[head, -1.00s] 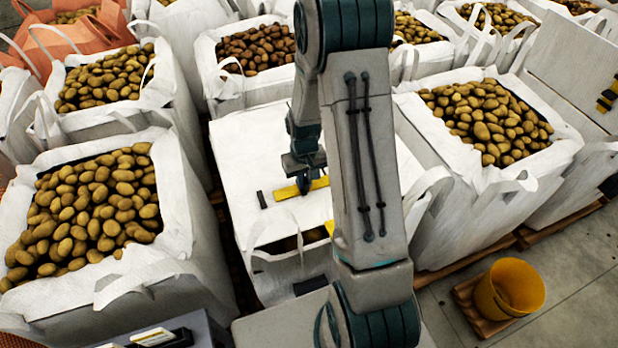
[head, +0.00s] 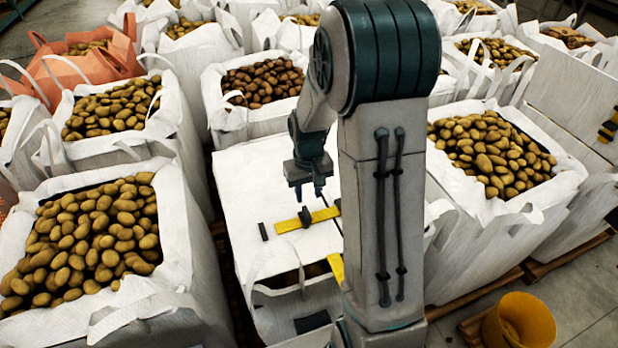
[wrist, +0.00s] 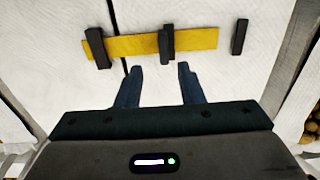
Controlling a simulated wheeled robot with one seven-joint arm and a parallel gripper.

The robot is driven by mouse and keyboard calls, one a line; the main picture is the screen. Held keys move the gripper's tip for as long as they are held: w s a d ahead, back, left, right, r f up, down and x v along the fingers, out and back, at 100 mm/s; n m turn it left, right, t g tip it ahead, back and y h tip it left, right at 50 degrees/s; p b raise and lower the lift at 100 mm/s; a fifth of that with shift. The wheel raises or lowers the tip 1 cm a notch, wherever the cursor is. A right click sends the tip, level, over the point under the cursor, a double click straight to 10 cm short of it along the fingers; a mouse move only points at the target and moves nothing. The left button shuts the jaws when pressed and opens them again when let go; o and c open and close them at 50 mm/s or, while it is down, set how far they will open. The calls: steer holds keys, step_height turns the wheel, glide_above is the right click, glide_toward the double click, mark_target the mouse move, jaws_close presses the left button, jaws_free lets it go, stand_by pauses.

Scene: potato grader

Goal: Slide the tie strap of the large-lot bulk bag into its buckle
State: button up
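The yellow tie strap (head: 322,214) lies flat on the white top of the bulk bag (head: 240,170). A dark upright block (head: 305,217) sits on its middle, and another dark piece (wrist: 96,48) crosses its end at the left of the wrist view. A separate dark bar (head: 263,231), perhaps the buckle, stands beyond the strap's other end. A gap separates them, also clear in the wrist view (wrist: 240,37). My gripper (wrist: 160,75) is open and empty, its fingers apart and short of the strap. In the head view my gripper (head: 310,193) hangs above the strap.
Open bags of potatoes stand close on the left (head: 185,240) and right (head: 460,240). A yellow bucket (head: 520,322) stands at the lower right. Another yellow piece (head: 336,268) shows at the bag's front edge. The bag top around the strap is mostly clear.

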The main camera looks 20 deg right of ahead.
steer(key=shift+r, duration=2.65)
steer(key=s+a+r+t, duration=0.1)
steer(key=s+a+r, duration=0.1)
steer(key=s+r, duration=0.3)
steer(key=s+a+r+t, duration=0.2)
steer(key=s+r, duration=0.3)
steer(key=s, duration=0.8)
steer(key=shift+s+a+r, duration=0.15)
steer(key=shift+a+r, duration=0.05)
steer(key=shift+a, duration=0.35)
